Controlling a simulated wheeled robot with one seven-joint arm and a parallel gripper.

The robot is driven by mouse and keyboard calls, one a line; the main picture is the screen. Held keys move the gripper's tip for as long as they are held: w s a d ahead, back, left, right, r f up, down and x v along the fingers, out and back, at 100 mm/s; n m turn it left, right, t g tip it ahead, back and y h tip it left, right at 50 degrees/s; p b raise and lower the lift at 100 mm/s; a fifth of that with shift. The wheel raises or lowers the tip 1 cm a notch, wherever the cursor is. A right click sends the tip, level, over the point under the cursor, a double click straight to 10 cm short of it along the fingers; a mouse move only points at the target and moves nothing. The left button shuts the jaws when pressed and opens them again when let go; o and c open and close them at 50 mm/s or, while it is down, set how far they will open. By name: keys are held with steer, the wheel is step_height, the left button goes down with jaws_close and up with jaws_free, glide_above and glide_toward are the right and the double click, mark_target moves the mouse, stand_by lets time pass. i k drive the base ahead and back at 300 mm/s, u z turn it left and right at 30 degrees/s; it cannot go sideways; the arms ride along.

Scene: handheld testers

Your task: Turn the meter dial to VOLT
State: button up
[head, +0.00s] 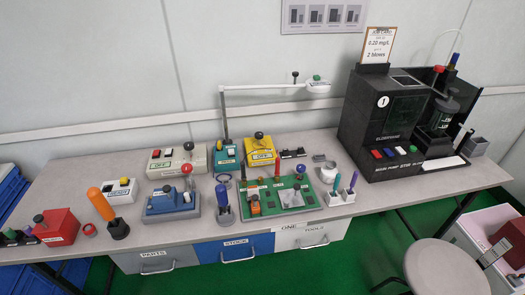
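No label reading VOLT is legible in the head view, so I cannot tell for sure which device is the meter. A yellow device (261,152) with a dark knob (258,135) on top stands at the back middle of the table. A teal device (227,157) with a knob stands just left of it. A small orange device (254,208) with a dark top sits on the left part of the green board (274,183). The dial settings are too small to read. My gripper is not in view.
The grey table (178,235) carries a beige box (165,162), a blue box (170,205), a red box (58,228) and an orange-handled tool (101,204). A tall black machine (370,115) stands right. A stool (446,268) is at front right.

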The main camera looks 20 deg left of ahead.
mark_target(258, 136)
steer(key=u, duration=0.05)
steer(key=k, duration=0.4)
steer(key=u, duration=0.75)
steer(key=i, duration=1.05)
steer(key=u, duration=0.35)
